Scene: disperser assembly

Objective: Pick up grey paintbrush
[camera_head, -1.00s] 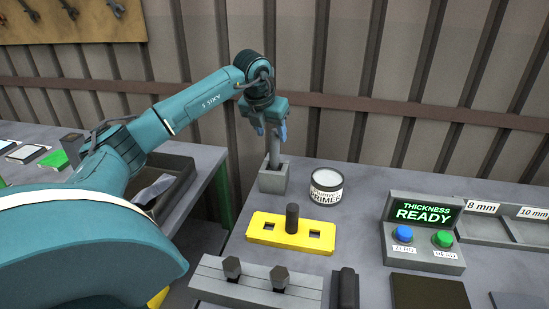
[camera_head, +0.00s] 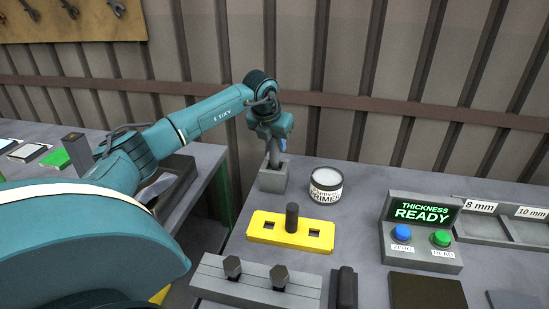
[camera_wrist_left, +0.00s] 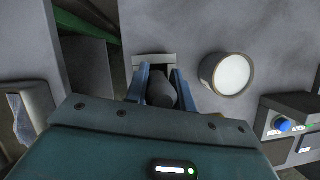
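The grey paintbrush (camera_head: 275,158) stands upright in a square grey holder (camera_head: 272,180) at the back left of the table. Its lower end is hidden inside the holder. My left gripper (camera_head: 276,145) is lowered over its handle from above. In the left wrist view the round grey handle (camera_wrist_left: 161,88) lies between the two blue fingers of my left gripper (camera_wrist_left: 161,80). The fingers look open around it, with narrow gaps at the sides. My right gripper is not in view.
A primer can (camera_head: 326,186) stands just right of the holder. A yellow plate with a dark peg (camera_head: 291,232) and a grey block with two bolts (camera_head: 256,281) lie in front. A thickness gauge (camera_head: 423,232) stands at the right. The corrugated wall is close behind.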

